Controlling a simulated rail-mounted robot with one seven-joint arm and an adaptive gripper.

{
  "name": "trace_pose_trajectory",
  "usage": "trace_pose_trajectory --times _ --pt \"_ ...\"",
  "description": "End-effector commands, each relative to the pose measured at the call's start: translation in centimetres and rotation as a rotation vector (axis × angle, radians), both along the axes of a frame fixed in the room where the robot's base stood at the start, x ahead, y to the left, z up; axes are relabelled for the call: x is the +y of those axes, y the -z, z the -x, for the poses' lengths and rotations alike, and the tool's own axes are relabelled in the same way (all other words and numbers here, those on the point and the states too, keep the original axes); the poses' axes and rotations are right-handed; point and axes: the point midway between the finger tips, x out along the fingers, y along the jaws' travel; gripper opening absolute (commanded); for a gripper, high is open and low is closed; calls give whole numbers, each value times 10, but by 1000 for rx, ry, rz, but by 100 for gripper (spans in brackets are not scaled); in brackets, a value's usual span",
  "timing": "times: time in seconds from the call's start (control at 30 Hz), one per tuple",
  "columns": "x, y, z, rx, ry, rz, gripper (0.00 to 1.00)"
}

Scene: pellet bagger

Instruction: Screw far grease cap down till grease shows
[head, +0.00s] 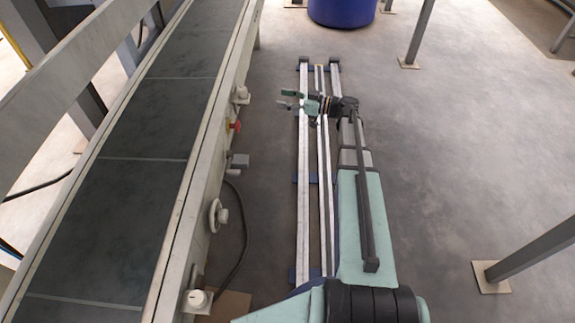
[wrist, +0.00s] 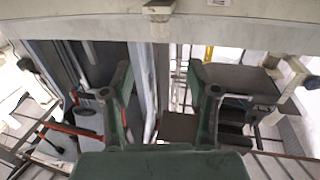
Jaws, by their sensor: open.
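The far grease cap (head: 241,93) looks like a small pale round knob on the side rail of the conveyor, toward its far end. A similar near cap (head: 197,299) sits on the same rail at the bottom of the head view. My gripper (head: 287,98) is to the right of the far cap, with a clear gap between them. Its fingers are spread and empty, and the wrist view shows the open gripper (wrist: 162,73) too. A small pale fitting (wrist: 158,9) is cut off at the top of the wrist view; I cannot tell whether it is the cap. No grease is visible.
The dark conveyor belt (head: 133,190) runs along the left. Between the caps, its side carries a red button (head: 235,126), a grey box (head: 239,161) and a handwheel (head: 217,215). A cable (head: 243,240) hangs beside it. A blue drum (head: 342,10) stands far back; the right floor is mostly clear.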

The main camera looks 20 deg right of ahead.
Motion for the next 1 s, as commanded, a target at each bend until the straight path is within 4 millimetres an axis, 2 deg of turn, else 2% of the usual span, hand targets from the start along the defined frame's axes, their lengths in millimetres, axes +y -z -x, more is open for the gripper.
trace_pose_trajectory --times 0.07,0.27,0.67,1.0 --pt "-13 -3 9 1 3 -1 60" --pt "-12 10 9 202 10 -88 60" --pt "-4 70 37 646 76 -102 60" --pt "14 113 73 954 147 -81 60"
